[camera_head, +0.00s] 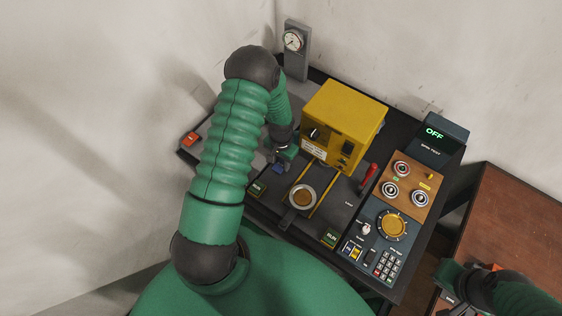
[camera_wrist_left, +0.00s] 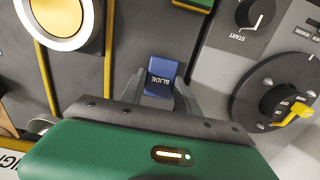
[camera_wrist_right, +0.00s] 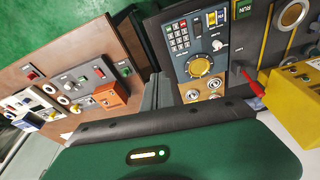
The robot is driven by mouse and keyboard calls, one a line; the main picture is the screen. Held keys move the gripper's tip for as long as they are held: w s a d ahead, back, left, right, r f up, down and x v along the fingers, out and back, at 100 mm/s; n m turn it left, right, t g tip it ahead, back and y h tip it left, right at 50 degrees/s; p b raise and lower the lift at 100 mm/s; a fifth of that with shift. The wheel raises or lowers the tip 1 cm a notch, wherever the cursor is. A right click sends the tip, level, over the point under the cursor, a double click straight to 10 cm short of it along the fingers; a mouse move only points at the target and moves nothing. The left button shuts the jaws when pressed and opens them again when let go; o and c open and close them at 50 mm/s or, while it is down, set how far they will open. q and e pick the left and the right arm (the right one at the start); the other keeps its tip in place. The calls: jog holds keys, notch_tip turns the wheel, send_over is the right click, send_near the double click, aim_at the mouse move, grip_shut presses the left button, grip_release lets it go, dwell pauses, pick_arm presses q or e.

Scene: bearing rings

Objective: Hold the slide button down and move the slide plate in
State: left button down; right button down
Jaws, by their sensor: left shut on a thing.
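The blue slide button (camera_wrist_left: 160,79), marked SLIDE, sits on the dark panel left of the rails; it also shows in the head view (camera_head: 277,169). My left gripper (camera_wrist_left: 158,88) is shut on it, one finger on each side. In the head view my left gripper (camera_head: 284,156) comes down over it from above. The slide plate (camera_head: 288,216) lies between two yellow rails, outside and in front of the yellow box (camera_head: 343,118). A metal ring with a tan centre (camera_head: 302,197) is on the plate. My right gripper (camera_wrist_right: 157,91) is shut and empty, over the right side.
A red lever (camera_head: 370,175) stands right of the rails. A control panel with an orange dial (camera_head: 392,225) and keypad is farther right, beside a display reading OFF (camera_head: 435,133). A gauge post (camera_head: 295,48) stands behind. A brown table (camera_head: 515,215) adjoins at right.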

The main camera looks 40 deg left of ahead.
jog(key=shift+a+f, duration=0.1)
jog(key=n+t+y, duration=0.1)
jog(key=n+y, duration=0.5)
jog(key=n, duration=1.5)
send_near(294, 211)
jog(key=x, duration=0.6)
